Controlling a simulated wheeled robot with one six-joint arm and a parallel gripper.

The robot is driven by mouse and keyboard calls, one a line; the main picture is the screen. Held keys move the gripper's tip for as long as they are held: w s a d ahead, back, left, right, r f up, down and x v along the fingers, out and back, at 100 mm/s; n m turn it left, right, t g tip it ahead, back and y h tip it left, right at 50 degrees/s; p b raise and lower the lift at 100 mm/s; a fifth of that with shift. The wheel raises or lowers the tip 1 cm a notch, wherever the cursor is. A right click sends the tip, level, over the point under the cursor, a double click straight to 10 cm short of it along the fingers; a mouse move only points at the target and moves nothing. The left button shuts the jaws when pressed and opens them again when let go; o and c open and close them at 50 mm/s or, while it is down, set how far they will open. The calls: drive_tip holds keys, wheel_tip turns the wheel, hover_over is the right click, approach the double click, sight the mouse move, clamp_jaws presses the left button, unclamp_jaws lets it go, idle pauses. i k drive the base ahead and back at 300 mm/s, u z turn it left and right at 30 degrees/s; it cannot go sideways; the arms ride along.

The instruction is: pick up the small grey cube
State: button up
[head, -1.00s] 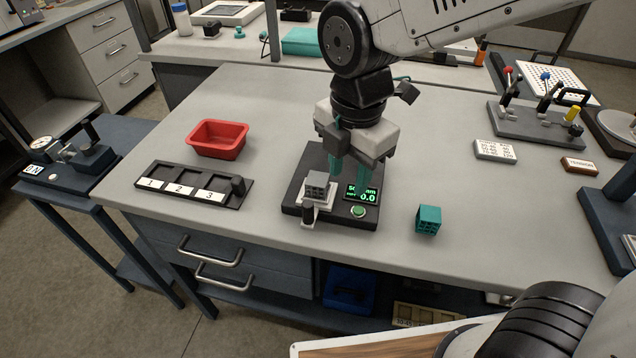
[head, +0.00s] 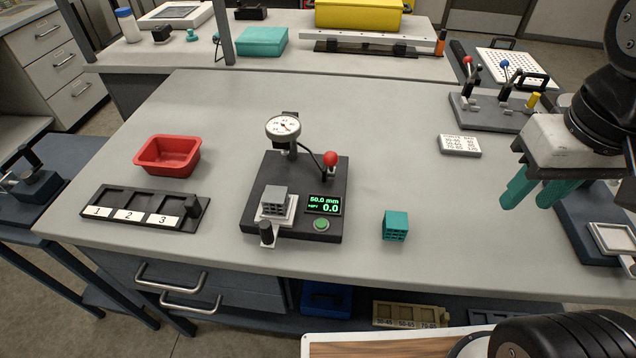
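The small grey cube (head: 274,200) is a lattice block. It sits on the light plate of a black test stand (head: 262,222) with a dial gauge, a red knob and a green display reading 50.0 mm and 0.0. My gripper (head: 528,196) is at the right side of the head view, well away from the cube and above the right part of the bench. Its two teal fingers are apart with nothing seen between them.
A teal lattice cube (head: 396,226) stands right of the stand. A red tray (head: 168,156) and a black numbered rack (head: 146,209) are on the left. A lever block (head: 497,112) and a white label plate (head: 460,146) are at the right. The bench middle behind the stand is clear.

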sight(276, 200)
drive_tip(key=z, duration=2.9)
drive_tip(key=k, duration=2.85)
drive_tip(key=u, duration=1.95)
